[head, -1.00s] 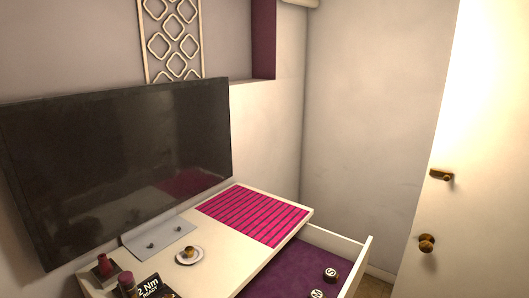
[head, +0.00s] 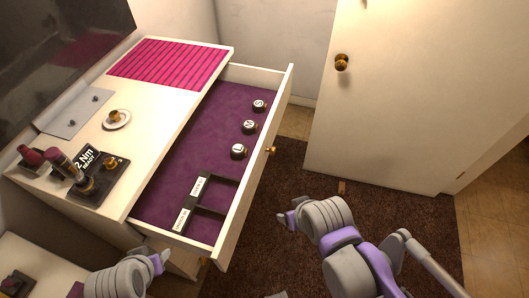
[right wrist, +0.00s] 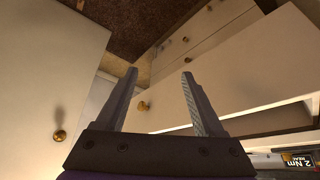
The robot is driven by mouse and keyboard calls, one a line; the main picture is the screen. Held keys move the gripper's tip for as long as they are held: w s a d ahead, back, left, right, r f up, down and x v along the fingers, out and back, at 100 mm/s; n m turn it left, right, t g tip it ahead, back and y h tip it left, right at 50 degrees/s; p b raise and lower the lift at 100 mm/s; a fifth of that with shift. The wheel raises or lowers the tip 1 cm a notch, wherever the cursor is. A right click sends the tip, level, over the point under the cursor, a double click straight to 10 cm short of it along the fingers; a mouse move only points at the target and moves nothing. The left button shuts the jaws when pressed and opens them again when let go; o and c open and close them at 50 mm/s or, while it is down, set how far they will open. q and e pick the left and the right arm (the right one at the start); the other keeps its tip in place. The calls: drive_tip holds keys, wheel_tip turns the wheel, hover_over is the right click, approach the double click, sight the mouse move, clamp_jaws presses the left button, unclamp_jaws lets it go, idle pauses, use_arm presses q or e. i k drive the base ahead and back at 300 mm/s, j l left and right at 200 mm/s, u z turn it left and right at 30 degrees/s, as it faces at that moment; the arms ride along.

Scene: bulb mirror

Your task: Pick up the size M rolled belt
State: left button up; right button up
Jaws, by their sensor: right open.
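The size M rolled belt (head: 249,127) is a small dark roll with a white lettered top, on the purple floor of the open drawer (head: 222,121). It stands between the S roll (head: 259,105) and the L roll (head: 238,151). My right gripper (head: 288,219) is outside the drawer, above the brown rug and apart from the rolls. In the right wrist view it is open and empty (right wrist: 159,76), facing a drawer front. My left gripper (head: 160,262) is at the lower left, near the cabinet's front corner; its jaw opening is unclear.
The drawer's front panel (head: 262,160) stands between my right gripper and the rolls. A divider tray (head: 205,204) with labels fills the drawer's near end. The cabinet top holds a torque stand (head: 97,184), a saucer (head: 117,119) and a pink striped mat (head: 168,64).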

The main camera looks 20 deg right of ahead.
sight(250, 127)
drive_tip(key=k+j+z, duration=0.35)
drive_tip(key=k, duration=0.4)
drive_tip(key=z, duration=3.85)
drive_tip(key=u, duration=3.6)
